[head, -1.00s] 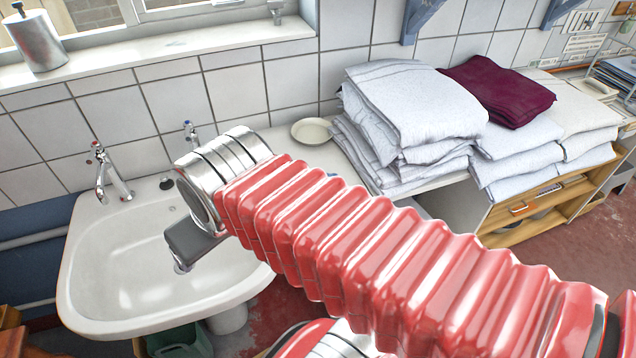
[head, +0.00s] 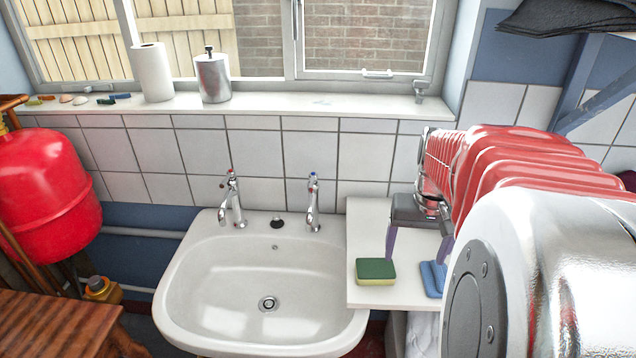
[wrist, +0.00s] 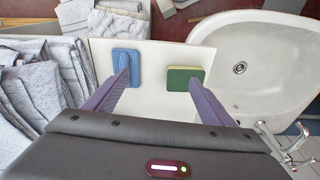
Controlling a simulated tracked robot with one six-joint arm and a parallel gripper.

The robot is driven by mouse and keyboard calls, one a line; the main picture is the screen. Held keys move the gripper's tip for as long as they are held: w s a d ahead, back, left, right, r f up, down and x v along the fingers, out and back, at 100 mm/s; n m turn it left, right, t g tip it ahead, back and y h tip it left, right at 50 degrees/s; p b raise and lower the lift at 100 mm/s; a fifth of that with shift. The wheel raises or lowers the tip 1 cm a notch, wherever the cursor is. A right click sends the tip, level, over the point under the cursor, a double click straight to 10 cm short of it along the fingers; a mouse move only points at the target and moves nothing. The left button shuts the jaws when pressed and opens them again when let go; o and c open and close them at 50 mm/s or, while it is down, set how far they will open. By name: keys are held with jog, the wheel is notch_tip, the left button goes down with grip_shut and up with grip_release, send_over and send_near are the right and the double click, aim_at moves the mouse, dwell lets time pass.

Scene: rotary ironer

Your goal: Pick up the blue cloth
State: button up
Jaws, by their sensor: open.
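The blue cloth (head: 432,279) is a small folded pad lying on the white counter right of the sink. It also shows in the wrist view (wrist: 119,62), left of centre. My gripper (head: 414,258) is open and empty, pointing down over the counter, with two purple fingers. In the wrist view (wrist: 160,70) one finger overlaps the cloth's right edge in the picture. The other finger overlaps the lower part of the green and yellow sponge. I cannot tell how high the fingertips are above the counter. My arm hides part of the counter's right side in the head view.
The sponge (head: 376,271) lies left of the cloth, near the counter's edge. The white sink (head: 215,290) with two taps adjoins on the left. Stacked grey-white towels (wrist: 45,85) stand close beside the cloth in the wrist view. Bare counter (wrist: 152,60) lies between cloth and sponge.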

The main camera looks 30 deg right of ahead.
jog(key=d+r+g+y, duration=0.1)
jog(key=d, duration=0.9)
jog(key=shift+s+r+n, duration=0.2)
jog(key=shift+s+n, duration=0.05)
jog(key=shift+n, duration=0.15)
send_over(439, 270)
jog(key=f, duration=0.8)
jog(key=shift+s+a, duration=0.15)
jog(key=shift+s, duration=0.1)
jog(key=shift+f, duration=0.3)
jog(key=shift+w+f, duration=0.2)
jog(key=shift+f, duration=2.4)
